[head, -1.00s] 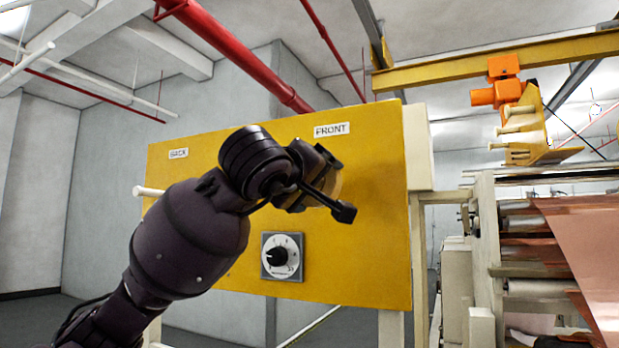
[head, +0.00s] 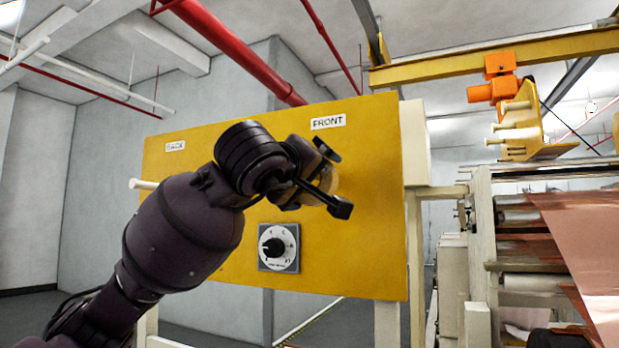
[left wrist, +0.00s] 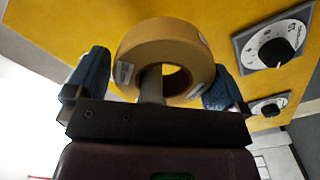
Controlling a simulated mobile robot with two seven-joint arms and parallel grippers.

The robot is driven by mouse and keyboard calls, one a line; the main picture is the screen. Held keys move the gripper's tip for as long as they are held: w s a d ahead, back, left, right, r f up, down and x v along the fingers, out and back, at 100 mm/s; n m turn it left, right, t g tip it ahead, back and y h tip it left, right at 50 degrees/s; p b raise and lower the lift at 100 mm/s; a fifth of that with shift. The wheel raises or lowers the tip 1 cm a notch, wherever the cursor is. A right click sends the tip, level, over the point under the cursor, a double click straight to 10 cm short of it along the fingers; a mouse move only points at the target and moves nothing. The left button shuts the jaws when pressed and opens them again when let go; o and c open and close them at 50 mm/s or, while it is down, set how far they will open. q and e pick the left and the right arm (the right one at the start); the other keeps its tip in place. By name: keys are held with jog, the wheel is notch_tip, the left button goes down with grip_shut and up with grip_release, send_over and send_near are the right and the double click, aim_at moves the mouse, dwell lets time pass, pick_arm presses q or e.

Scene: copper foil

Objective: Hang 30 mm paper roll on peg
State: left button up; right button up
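A yellow panel (head: 375,230) carries BACK and FRONT labels. The tan paper roll (left wrist: 198,50) lies face-on near the panel in the left wrist view. A grey rod-like thing, seemingly the peg (left wrist: 152,84), shows in the roll's hole, against its left side. In the head view only a sliver of the roll (head: 331,180) shows, below the FRONT label. My left gripper (head: 334,180) has its fingers spread on either side of the roll and looks open; finger contact is hard to judge. It also shows in the left wrist view (left wrist: 158,88). My right gripper is not in view.
A white peg (head: 143,184) sticks out at the panel's left edge. A dial (head: 279,247) sits below my left gripper. A machine with copper foil (head: 590,240) stands at the right, under an orange hoist (head: 495,90).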

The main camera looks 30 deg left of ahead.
pick_arm(q)
jog(key=shift+s, duration=0.35)
jog(key=s+b, duration=0.2)
jog(key=s, duration=0.8)
jog(key=shift+d, duration=0.3)
jog(key=shift+s, duration=0.1)
